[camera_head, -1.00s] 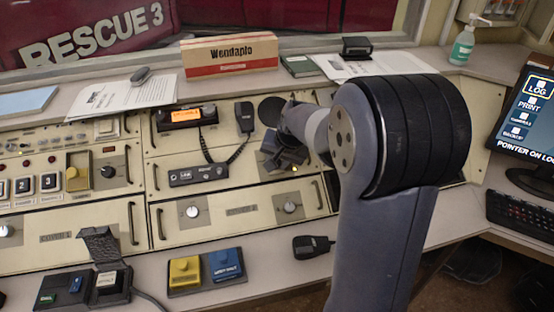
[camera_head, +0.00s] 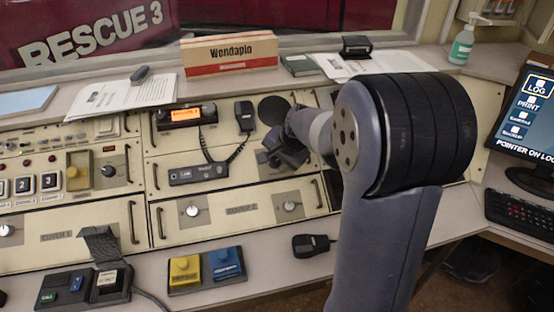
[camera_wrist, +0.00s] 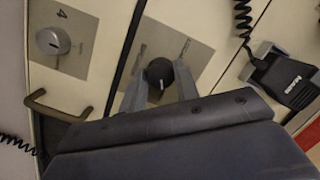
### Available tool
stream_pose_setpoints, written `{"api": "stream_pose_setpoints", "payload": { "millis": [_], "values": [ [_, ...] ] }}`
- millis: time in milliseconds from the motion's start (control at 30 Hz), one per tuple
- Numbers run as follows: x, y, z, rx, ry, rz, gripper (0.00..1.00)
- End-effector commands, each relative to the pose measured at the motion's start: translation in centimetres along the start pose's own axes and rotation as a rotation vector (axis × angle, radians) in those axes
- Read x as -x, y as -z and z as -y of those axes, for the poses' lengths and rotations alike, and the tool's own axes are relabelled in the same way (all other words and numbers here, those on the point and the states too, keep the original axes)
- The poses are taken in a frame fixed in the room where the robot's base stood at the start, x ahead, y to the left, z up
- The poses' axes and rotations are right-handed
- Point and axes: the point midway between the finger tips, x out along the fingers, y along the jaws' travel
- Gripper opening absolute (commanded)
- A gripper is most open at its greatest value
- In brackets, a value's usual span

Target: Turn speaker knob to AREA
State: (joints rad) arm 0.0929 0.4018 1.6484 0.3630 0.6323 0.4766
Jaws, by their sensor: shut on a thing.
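The black speaker knob (camera_wrist: 159,74) sits on a grey label plate (camera_wrist: 178,45) in the wrist view. A short pale mark shows on the knob, and the plate's lettering is too small to read. My gripper (camera_wrist: 160,82) has one finger on each side of the knob and is shut on it. In the head view my gripper (camera_head: 272,153) is against the upper console panel, right of the coiled-cord handset, and hides the knob there.
A silver knob (camera_wrist: 53,41) on a plate marked 4 and a drawer handle (camera_wrist: 58,108) lie left of my gripper in the wrist view. A handset (camera_wrist: 285,80) with a coiled cord is at right. A black microphone (camera_head: 312,245) lies on the desk.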

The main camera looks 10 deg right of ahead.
Motion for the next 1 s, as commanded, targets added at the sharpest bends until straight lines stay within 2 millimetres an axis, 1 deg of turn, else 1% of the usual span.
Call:
{"api": "stream_pose_setpoints", "payload": {
  "millis": [133,167,400,433,633,733,867,1000],
  "values": [
    [0.0,0.0,0.0,-0.001,0.001,0.0,0.07],
    [0.0,0.0,0.0,-0.001,0.001,0.0,0.31],
    [0.0,0.0,0.0,0.0,0.0,0.0,0.5],
    [0.0,0.0,0.0,0.0,0.0,0.0,0.52],
    [0.0,0.0,0.0,0.001,0.0,0.0,0.52],
    [0.5,0.0,0.1,0.001,0.001,-0.001,0.52],
    [2.1,0.1,0.1,0.001,0.002,-0.003,0.52],
    [4.9,0.1,0.1,0.002,0.003,-0.005,0.52]
  ]
}}
